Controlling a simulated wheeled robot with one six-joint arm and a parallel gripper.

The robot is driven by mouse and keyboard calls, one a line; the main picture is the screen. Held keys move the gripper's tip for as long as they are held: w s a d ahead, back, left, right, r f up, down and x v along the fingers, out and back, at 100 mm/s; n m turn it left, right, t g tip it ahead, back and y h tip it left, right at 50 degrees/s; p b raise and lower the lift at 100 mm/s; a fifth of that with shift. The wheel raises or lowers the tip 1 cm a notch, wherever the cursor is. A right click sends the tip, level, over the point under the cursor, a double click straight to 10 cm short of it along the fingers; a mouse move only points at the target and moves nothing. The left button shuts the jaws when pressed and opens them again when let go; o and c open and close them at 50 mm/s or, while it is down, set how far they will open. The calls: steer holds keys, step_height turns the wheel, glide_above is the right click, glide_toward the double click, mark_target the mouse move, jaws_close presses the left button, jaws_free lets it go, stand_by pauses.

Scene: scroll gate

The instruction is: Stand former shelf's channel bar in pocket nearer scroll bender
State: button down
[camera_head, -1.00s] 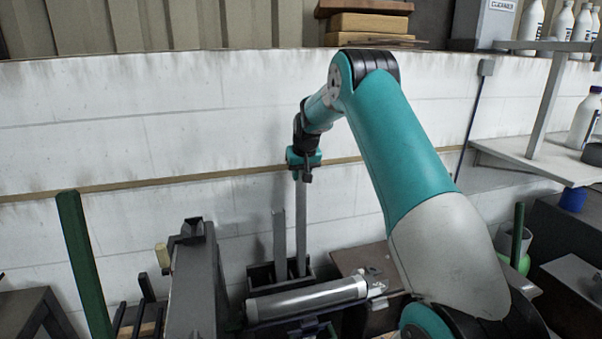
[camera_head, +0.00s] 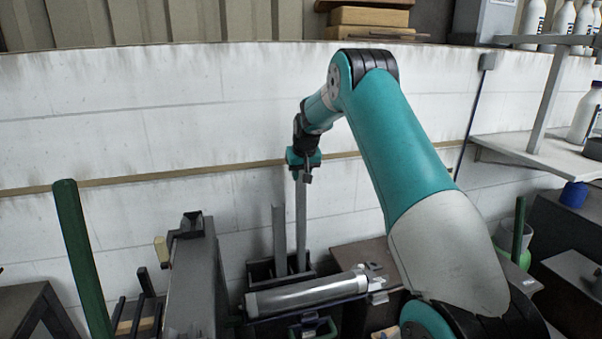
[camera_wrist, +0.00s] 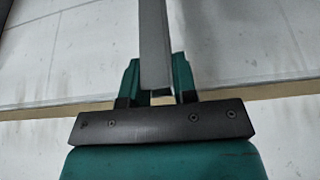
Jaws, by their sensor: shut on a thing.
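My gripper (camera_head: 304,174) is shut on the upper end of a long grey channel bar (camera_head: 301,225). The bar hangs upright, and its lower end reaches down to a dark open-topped pocket box (camera_head: 258,277). I cannot tell whether that end is inside a pocket or how deep it sits. A second grey bar (camera_head: 279,238) stands upright in the box, just left of the held one. In the wrist view, the teal fingers (camera_wrist: 158,88) close on both sides of the held bar (camera_wrist: 153,40). I cannot surely pick out the scroll bender.
A silver cylinder (camera_head: 306,296) lies in front of the box. A tall grey post (camera_head: 192,280) and a green bar (camera_head: 81,255) stand to the left. A white wall (camera_head: 120,120) is behind. Shelves with bottles (camera_head: 586,115) are at the right.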

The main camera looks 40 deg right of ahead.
mark_target(301, 185)
steer(key=shift+f+b, duration=3.55)
steer(key=shift+f, duration=2.1)
stand_by(0.3)
steer(key=shift+c, duration=1.7)
jaws_free()
steer(key=shift+r+p, duration=2.2)
steer(key=shift+r, duration=1.25)
